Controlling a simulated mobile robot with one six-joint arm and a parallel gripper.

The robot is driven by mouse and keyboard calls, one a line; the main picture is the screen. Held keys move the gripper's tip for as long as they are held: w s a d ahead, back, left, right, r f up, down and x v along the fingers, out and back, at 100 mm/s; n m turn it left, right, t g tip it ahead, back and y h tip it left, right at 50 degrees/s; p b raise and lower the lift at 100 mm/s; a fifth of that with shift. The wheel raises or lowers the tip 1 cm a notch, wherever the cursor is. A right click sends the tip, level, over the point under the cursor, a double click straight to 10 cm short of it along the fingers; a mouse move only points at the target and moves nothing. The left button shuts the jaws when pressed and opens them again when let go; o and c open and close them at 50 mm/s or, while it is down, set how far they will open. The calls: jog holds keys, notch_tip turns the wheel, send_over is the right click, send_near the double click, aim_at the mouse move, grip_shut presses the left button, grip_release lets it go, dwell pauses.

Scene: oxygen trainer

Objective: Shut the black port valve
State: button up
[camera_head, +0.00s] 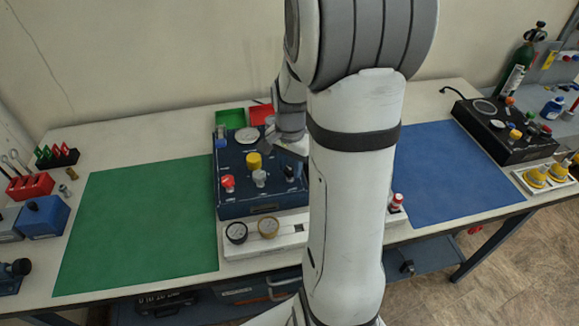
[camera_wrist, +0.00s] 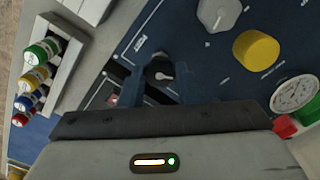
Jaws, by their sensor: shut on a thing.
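The black port valve (camera_wrist: 159,68) is a round black knob with a white pointer mark, on the dark blue panel in the wrist view. My gripper (camera_wrist: 157,80) is at this knob, its dark blue fingers on either side of it and closed on it. In the head view the dark blue trainer box (camera_head: 262,207) stands mid-table. My gripper (camera_head: 291,146) reaches over its right part there. My arm hides much of that side, and the black knob is not clear there.
On the panel near the knob are a yellow knob (camera_wrist: 256,50), a grey knob (camera_wrist: 219,14) and a white gauge (camera_wrist: 294,94). A white rack (camera_wrist: 64,62) holds several coloured-capped bottles. Green mat (camera_head: 140,220) and blue mat (camera_head: 450,180) are clear.

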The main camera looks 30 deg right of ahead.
aim_at(290, 168)
jog(key=m+b, duration=0.1)
jog(key=m, duration=0.4)
jog(key=shift+w+m, duration=0.1)
jog(key=shift+m, duration=0.3)
dwell(0.4)
jog(key=o, duration=1)
notch_tip(290, 168, up, 8)
jog(key=shift+f, duration=0.1)
jog(key=s+a+n+t, duration=0.1)
jog(key=s+a+n, duration=0.3)
jog(key=n, duration=0.2)
jog(key=s+a+r+n+t, duration=0.1)
jog(key=s+a+n, duration=0.3)
jog(key=n, duration=0.2)
jog(key=s+a+r+n, duration=0.1)
jog(key=s+a+n, duration=0.3)
jog(key=s+n, duration=0.1)
jog(key=shift+a+r+n+t, duration=0.2)
jog(key=shift+n+t, duration=0.2)
jog(key=shift+n, duration=0.1)
